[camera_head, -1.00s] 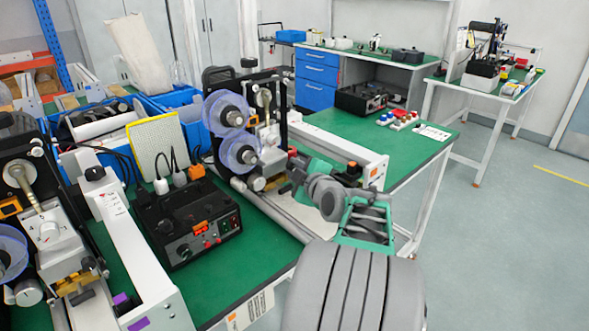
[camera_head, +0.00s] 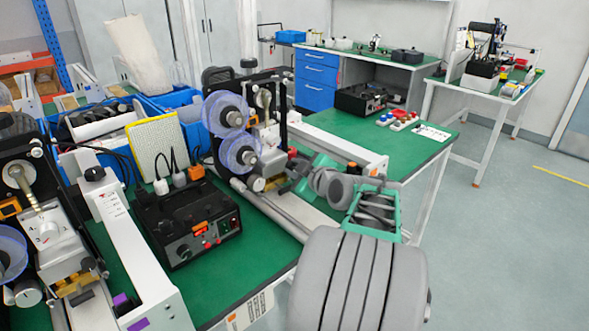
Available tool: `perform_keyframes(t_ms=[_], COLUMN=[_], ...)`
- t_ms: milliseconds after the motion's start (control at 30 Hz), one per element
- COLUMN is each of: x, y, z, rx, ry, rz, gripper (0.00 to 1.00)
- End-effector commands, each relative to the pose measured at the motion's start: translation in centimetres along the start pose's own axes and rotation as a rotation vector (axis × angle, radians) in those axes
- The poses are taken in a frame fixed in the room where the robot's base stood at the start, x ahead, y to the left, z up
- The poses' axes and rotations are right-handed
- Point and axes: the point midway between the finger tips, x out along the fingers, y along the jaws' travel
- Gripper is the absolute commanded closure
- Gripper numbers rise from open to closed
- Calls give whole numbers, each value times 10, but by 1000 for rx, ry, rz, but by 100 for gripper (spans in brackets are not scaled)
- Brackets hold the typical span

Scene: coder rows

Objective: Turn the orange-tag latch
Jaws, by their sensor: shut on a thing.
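The middle coder (camera_head: 245,95), a black-framed machine with two clear-blue reels, stands on the green bench. An orange tag (camera_head: 374,171) is on the end of its white rail. My gripper (camera_head: 288,181) reaches in from the right and is at the lower front of this coder, just right of the reels. It is shut on a small part there, which I take to be the orange-tag latch. The fingers and wrist hide most of that part, so its angle cannot be told.
A black control box (camera_head: 188,222) with an orange label stands in front of the coder. The left coder (camera_head: 55,235) has a purple tag (camera_head: 122,301) on its white rail. A grey bar runs below my arm. The far right bench top (camera_head: 350,128) is partly clear.

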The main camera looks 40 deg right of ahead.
Motion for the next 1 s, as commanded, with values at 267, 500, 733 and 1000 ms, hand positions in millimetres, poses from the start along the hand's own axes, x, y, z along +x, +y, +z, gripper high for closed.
perform_keyframes(t_ms=[267,500,733,1000], x=[0,0,0,0], y=[4,4,4,4], z=[0,0,0,0], rx=[196,313,363,369], ry=[-1,0,1,1], rz=[-81,-131,-150,-153], gripper=[100,100,100,100])
